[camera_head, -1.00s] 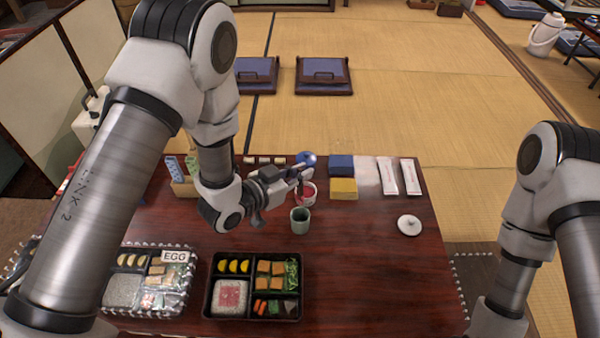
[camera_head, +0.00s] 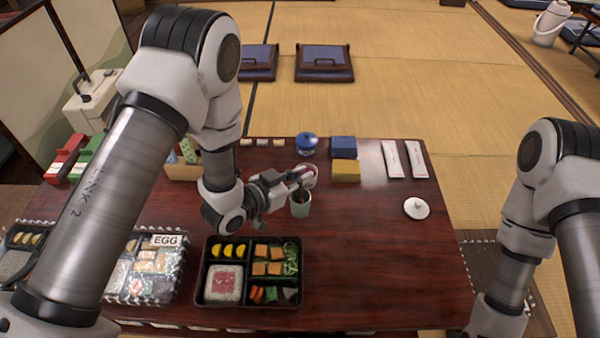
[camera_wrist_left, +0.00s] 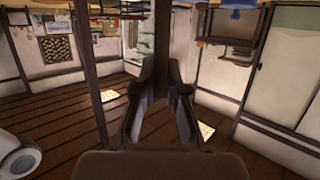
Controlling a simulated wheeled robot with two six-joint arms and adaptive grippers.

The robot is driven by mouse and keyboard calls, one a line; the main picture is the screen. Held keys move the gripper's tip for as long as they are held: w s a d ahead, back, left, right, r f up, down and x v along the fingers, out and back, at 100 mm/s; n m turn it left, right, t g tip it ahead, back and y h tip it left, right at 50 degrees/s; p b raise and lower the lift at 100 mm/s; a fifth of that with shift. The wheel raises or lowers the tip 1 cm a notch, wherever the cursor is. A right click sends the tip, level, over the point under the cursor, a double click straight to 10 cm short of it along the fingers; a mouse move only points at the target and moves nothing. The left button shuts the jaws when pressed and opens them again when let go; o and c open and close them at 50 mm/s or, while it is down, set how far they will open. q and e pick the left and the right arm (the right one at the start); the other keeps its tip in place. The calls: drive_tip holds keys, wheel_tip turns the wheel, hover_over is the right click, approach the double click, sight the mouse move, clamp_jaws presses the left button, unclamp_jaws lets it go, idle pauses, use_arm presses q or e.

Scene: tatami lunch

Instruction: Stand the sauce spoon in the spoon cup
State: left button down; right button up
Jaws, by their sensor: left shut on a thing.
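My left gripper (camera_head: 301,178) is shut on the sauce spoon (camera_head: 300,194), a dark, thin piece that hangs down from the fingers. The spoon cup (camera_head: 301,209), small and pale green, stands upright on the table just below the fingers. The spoon's lower part is at the cup's mouth; I cannot tell how deep it reaches. In the left wrist view the fingers (camera_wrist_left: 160,85) are close together, with a dark brown upright bar between them that looks like the handle. My right gripper is out of view.
A red sauce bowl (camera_head: 311,172) is partly hidden behind my left gripper. A blue pot (camera_head: 307,144), a yellow block (camera_head: 346,171) and a white lid (camera_head: 416,208) lie around. A bento box (camera_head: 203,301) is in front.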

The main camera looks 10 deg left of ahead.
use_arm(q)
drive_tip(key=c, duration=1.2)
unclamp_jaws()
drive_tip(key=shift+o, duration=0.2)
drive_tip(key=v, duration=1.2)
drive_tip(key=shift+f, duration=0.1)
